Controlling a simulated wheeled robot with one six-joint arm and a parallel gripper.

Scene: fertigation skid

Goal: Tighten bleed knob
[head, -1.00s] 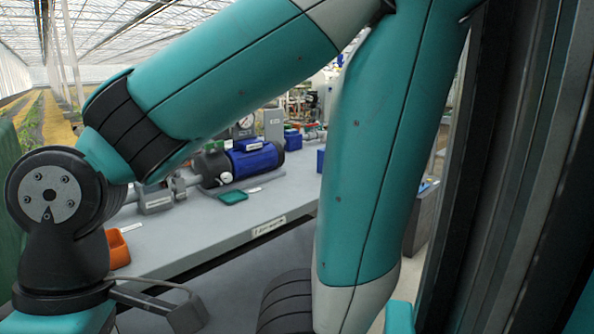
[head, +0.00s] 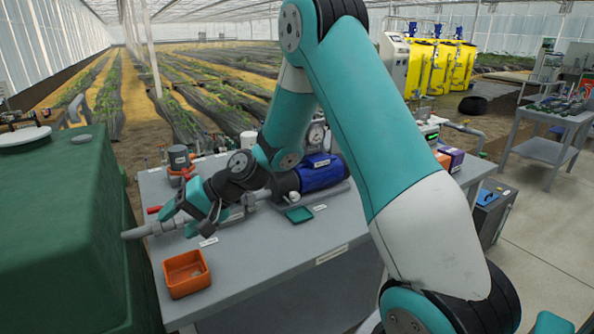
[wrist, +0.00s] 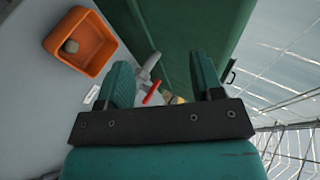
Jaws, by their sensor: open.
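My gripper (head: 180,215) is at the left of the skid bench, above the grey pipe (head: 142,231) near the green tank. Its teal fingers (wrist: 162,85) are apart with nothing held between them. Beyond them in the wrist view is a red lever handle (wrist: 152,93) on grey pipework; a red handle (head: 153,210) also shows beside the gripper in the head view. The blue pump (head: 321,172) lies on the bench to the right of the gripper. I cannot make out the bleed knob for certain in either view.
An orange bin (head: 169,281) sits at the bench's front left; a grey round item (wrist: 71,46) lies in it in the wrist view. The large green tank (head: 60,230) stands close on the left. The bench front (head: 265,265) has bare room. A small green tray (head: 299,214) lies before the pump.

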